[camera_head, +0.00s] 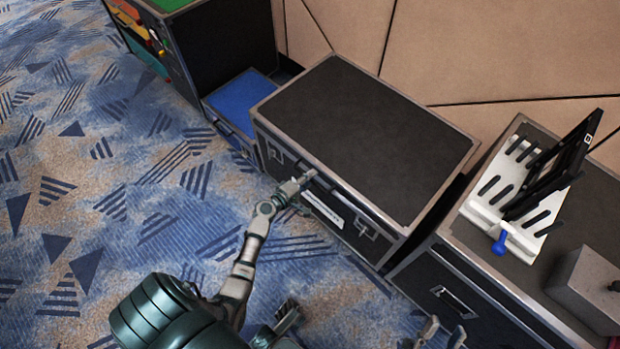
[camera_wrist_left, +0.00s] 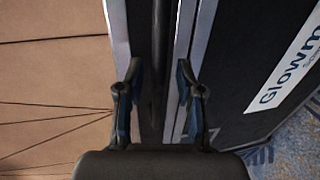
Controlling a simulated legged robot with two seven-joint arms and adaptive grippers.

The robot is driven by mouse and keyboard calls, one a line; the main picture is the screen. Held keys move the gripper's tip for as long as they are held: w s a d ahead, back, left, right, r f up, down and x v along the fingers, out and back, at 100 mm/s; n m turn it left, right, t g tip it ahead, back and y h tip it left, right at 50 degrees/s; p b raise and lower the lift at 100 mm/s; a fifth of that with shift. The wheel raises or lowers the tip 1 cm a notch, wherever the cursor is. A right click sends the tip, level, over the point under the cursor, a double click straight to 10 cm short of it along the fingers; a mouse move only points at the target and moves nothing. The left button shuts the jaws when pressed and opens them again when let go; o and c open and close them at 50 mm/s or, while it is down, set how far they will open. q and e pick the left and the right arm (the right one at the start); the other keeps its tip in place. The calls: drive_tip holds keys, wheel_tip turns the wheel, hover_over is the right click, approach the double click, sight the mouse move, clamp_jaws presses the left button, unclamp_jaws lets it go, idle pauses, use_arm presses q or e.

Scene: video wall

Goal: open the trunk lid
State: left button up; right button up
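The trunk (camera_head: 318,205) is a black case with metal edges and a white label on its front, in the middle of the head view. Its flat black lid (camera_head: 365,130) looks down; I cannot tell if there is a small gap under it. My left gripper (camera_head: 304,183) is at the lid's front edge, left of the label. In the left wrist view its two fingers (camera_wrist_left: 159,95) are apart, with the lid's dark front band (camera_wrist_left: 143,40) and metal edging between them. Contact is unclear. My right gripper (camera_head: 440,330) is low in the head view, away from the trunk, its fingers apart.
A second black case (camera_head: 470,285) stands at the right, bearing a white slotted rack (camera_head: 515,195) and a grey box (camera_head: 590,285). A blue-topped box (camera_head: 240,100) and a tall dark cabinet (camera_head: 225,45) stand left. A tan wall (camera_head: 480,45) is behind. Patterned carpet is clear at left.

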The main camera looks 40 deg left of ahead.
use_arm(q)
clamp_jaws()
